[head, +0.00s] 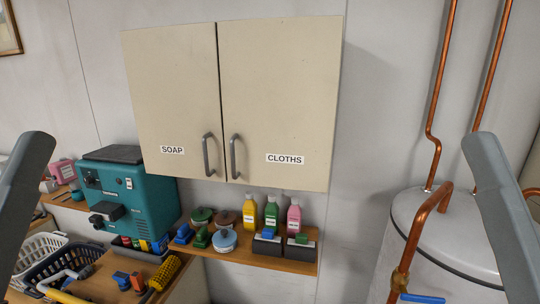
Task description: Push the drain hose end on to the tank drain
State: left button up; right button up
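A pale grey cylindrical tank (445,262) stands at the right, with its lower part cut off by the frame. No drain outlet can be made out on it. A copper pipe (410,245) with a brass fitting and a blue lever (422,298) runs down in front of it. Grey links of my arms show at the left and right edges. Neither gripper can be seen.
A closed cabinet (275,90) labelled SOAP and CLOTHS hangs over a wooden shelf (250,255) with bottles and small items. A teal machine (140,200) stands left of the shelf. A white basket (38,250) is at the lower left. Bare wall lies between cabinet and tank.

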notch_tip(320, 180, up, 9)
jog(key=p, duration=0.6)
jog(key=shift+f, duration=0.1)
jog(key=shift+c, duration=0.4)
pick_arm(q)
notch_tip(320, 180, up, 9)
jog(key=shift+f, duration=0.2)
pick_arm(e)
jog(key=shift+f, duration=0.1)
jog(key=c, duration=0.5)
